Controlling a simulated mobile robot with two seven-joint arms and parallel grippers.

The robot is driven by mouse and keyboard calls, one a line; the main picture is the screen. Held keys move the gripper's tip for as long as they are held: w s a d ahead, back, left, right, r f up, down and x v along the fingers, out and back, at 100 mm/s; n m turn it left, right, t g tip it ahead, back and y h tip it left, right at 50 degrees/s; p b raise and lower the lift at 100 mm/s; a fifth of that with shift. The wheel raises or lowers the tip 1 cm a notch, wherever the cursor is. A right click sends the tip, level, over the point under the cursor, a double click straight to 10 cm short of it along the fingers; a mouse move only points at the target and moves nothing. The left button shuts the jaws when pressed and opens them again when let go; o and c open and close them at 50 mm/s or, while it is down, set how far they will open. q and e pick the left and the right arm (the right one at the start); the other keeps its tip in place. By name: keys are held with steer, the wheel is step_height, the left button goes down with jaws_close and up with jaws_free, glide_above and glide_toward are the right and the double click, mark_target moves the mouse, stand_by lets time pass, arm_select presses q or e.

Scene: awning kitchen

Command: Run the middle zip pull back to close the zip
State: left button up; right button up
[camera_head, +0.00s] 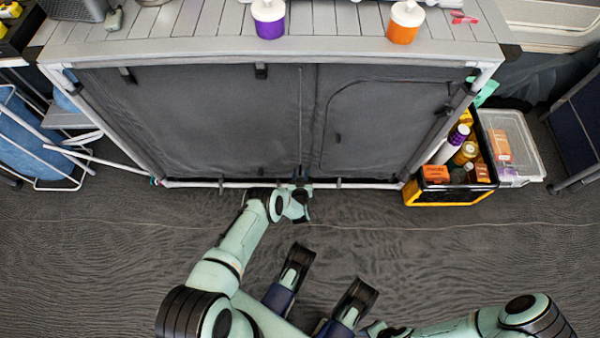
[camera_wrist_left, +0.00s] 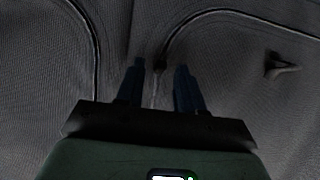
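The grey fabric front of the kitchen cabinet (camera_head: 200,120) has a vertical zip line right of its middle. In the left wrist view the middle zip pull (camera_wrist_left: 160,65) is a small dark piece at the top of a pale zip strip. My left gripper (camera_head: 300,175) is low at the cabinet front, over the lower end of that line. In the left wrist view the left gripper (camera_wrist_left: 158,80) is open, one finger each side of the strip, with the pull just beyond, between the fingertips. The pull is too small to make out in the head view. My right arm is low at right; its fingers cannot be made out.
Another pull tab (camera_wrist_left: 282,66) hangs on the right panel. A black and orange crate (camera_head: 450,195) with bottles and boxes stands right of the cabinet, beside a clear bin (camera_head: 530,165). A blue folding chair (camera_head: 40,150) is at left. The floor in front is clear.

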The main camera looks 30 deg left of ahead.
arm_select(q)
jaws_close()
stand_by(1.4)
